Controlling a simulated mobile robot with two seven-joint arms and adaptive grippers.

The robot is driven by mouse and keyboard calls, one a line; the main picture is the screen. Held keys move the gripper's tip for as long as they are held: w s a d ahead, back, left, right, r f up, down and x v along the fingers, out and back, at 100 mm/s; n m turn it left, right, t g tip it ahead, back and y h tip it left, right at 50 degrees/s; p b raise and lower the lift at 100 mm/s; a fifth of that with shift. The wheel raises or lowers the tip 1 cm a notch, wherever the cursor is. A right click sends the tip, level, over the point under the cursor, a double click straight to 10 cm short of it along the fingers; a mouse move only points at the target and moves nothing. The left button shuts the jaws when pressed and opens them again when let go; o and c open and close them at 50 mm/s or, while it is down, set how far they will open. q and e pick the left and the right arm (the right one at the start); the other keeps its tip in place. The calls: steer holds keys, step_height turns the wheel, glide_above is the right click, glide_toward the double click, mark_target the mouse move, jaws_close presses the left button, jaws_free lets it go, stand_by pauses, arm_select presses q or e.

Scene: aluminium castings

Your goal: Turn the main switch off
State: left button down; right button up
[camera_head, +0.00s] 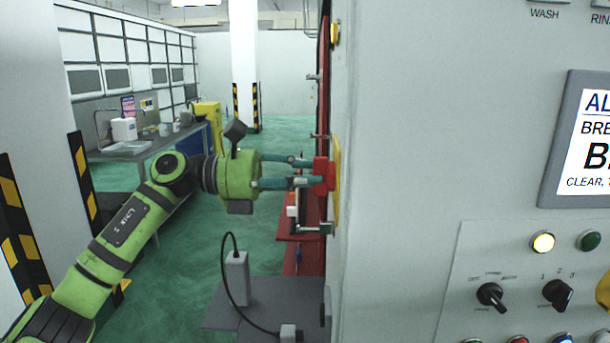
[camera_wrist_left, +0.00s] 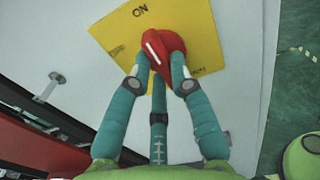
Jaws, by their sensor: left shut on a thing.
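The main switch is a red rotary handle (camera_head: 323,173) on a yellow plate (camera_head: 337,180), on the side of the grey cabinet. In the left wrist view the red handle (camera_wrist_left: 160,46) has a white line on it and sits tilted on the yellow plate (camera_wrist_left: 200,30). "ON" is printed at the plate's upper edge; other lettering is too small to read. My left gripper (camera_head: 312,172) is shut on the red handle, with teal fingers on both sides of it, also in the left wrist view (camera_wrist_left: 160,75). My right gripper is in neither view.
The grey cabinet (camera_head: 400,120) fills the right, with a screen (camera_head: 590,140) and a panel of knobs and lamps. A grey box with a cable (camera_head: 237,275) stands on a low ledge below my left gripper.

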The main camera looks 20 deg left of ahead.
arm_select(q)
steer(key=shift+n, duration=0.4)
steer(key=n+p, duration=0.4)
steer(key=n, duration=0.4)
steer(key=shift+r+n, duration=0.1)
steer(key=shift+n, duration=0.3)
steer(key=shift+s+n+p, duration=0.1)
steer(key=shift+n+p, duration=0.65)
steer(key=shift+n, duration=0.35)
steer(key=c, duration=1.1)
jaws_free()
steer(key=shift+f, duration=0.2)
